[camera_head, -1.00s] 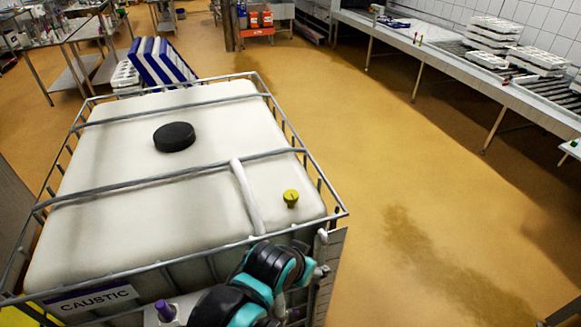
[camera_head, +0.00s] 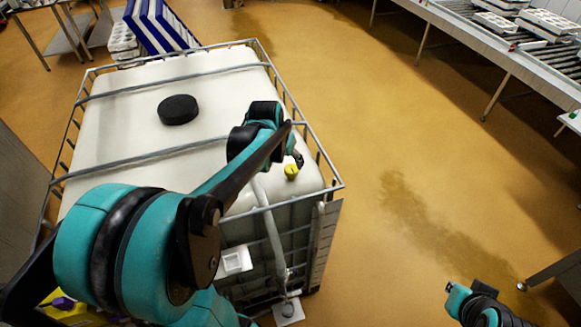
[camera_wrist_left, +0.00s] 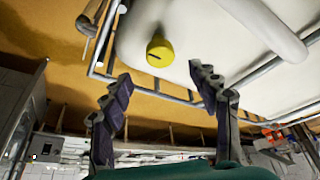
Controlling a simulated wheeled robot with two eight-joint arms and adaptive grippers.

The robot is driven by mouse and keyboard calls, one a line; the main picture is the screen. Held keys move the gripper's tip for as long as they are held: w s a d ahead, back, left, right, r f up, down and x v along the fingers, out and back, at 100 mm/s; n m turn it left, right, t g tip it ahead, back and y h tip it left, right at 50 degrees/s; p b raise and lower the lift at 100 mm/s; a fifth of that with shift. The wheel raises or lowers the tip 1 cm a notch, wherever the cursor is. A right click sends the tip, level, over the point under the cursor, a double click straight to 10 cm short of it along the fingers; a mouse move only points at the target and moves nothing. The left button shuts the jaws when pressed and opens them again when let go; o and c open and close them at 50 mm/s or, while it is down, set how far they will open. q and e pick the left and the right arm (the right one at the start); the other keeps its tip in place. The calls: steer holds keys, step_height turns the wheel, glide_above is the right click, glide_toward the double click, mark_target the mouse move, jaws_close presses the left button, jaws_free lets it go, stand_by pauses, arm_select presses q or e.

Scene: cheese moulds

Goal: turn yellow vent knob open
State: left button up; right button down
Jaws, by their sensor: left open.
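The yellow vent knob (camera_head: 291,172) stands on the white top of the caged tank (camera_head: 120,130), near its right front corner. It shows as a round yellow cap with a dark slot in the left wrist view (camera_wrist_left: 160,50). My left gripper (camera_head: 298,158) is just beside the knob in the head view, its fingers small and partly hidden by the wrist. In the left wrist view the open fingers (camera_wrist_left: 163,82) are on either side of the knob's line, with the knob beyond the tips and apart from them. Part of my right arm shows at the lower right; its gripper does not show.
A black lid (camera_head: 178,110) sits on the tank top. Grey cage bars cross the top and rim it. A pale pipe (camera_head: 270,225) runs down the tank front. Blue and white panels (camera_head: 160,25) stand behind.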

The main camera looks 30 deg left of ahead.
mark_target(291, 169)
arm_select(q)
steer(key=x, duration=0.7)
steer(key=shift+w+f, duration=0.15)
steer(key=shift+f, duration=0.2)
steer(key=c, duration=1.1)
